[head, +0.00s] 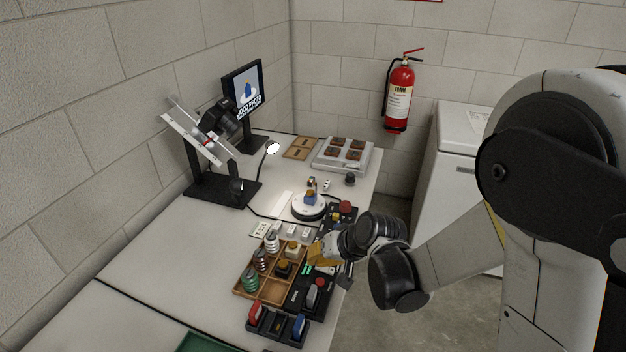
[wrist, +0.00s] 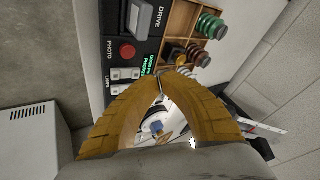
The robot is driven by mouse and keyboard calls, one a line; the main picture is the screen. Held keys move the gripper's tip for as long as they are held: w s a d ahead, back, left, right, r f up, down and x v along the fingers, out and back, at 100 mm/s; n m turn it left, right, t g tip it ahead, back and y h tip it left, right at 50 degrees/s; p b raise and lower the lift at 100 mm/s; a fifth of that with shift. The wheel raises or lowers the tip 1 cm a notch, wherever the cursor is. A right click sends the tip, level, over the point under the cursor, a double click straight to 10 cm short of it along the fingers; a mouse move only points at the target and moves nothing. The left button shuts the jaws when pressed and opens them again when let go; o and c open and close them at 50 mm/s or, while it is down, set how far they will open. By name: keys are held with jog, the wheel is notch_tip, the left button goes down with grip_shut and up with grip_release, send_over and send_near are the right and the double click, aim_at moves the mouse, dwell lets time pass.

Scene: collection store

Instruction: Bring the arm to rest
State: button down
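My arm (head: 450,245) reaches in from the right of the head view, over the near edge of the white table (head: 165,270). My gripper (head: 318,254) has yellow fingers and hangs above the control panel, beside the wooden compartment tray (head: 272,290). In the wrist view the two ribbed fingers of my gripper (wrist: 160,80) curve together and their tips meet. Nothing shows between the tips. The arm partly hides the panel and the table edge behind it.
The control panel (wrist: 120,18) has a red button (wrist: 127,52). A round white turntable (head: 308,207) bears a small blue and orange object. A camera rig (head: 205,140), monitor (head: 243,95) and grey tray (head: 335,165) stand farther back. A white cabinet (head: 452,165) stands right of the table.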

jog(key=s+d+r+t+h, duration=0.2)
jog(key=s+d+r+h, duration=0.3)
jog(key=s+d+r, duration=1)
jog(key=s+d, duration=0.1)
jog(key=s, duration=0.2)
jog(key=shift+s+d+r, duration=0.15)
jog(key=shift+d+r, duration=0.1)
jog(key=shift+r, duration=0.05)
